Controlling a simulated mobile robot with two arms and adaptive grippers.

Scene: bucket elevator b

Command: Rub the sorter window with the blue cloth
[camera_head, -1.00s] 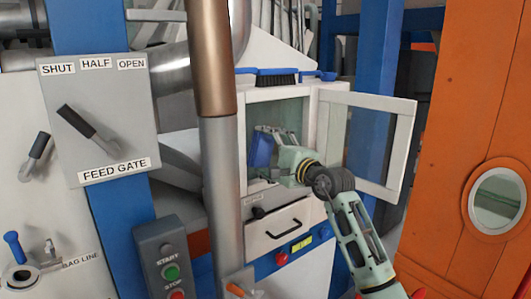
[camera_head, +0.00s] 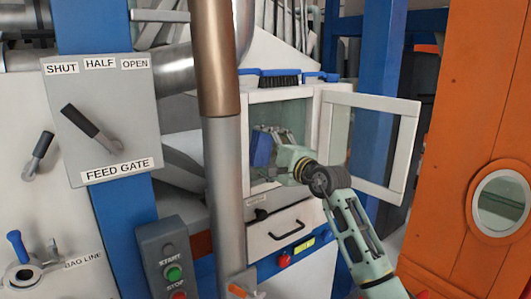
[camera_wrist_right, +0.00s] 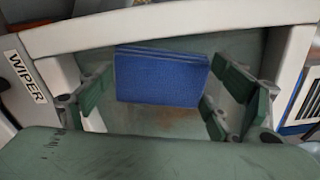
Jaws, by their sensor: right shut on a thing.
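The blue cloth (camera_head: 261,150) is a folded pad; it also shows in the right wrist view (camera_wrist_right: 160,78). My right gripper (camera_head: 272,142) is shut on it, with one green finger at each side in the right wrist view (camera_wrist_right: 165,88). The cloth is at the sorter window (camera_head: 292,112), a greenish pane in a white frame. I cannot tell whether cloth and pane touch. Brownish smudges show on the surface below the cloth in the right wrist view. My arm and gripper hide the lower part of the window. My left gripper is not in view.
A white-framed glazed door (camera_head: 398,150) stands swung out to the right of the window. A brown and grey pipe (camera_head: 222,150) rises close on the left. A brush (camera_head: 280,78) lies above the window. A drawer handle (camera_head: 287,230) is below. An orange panel (camera_head: 465,90) stands far right.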

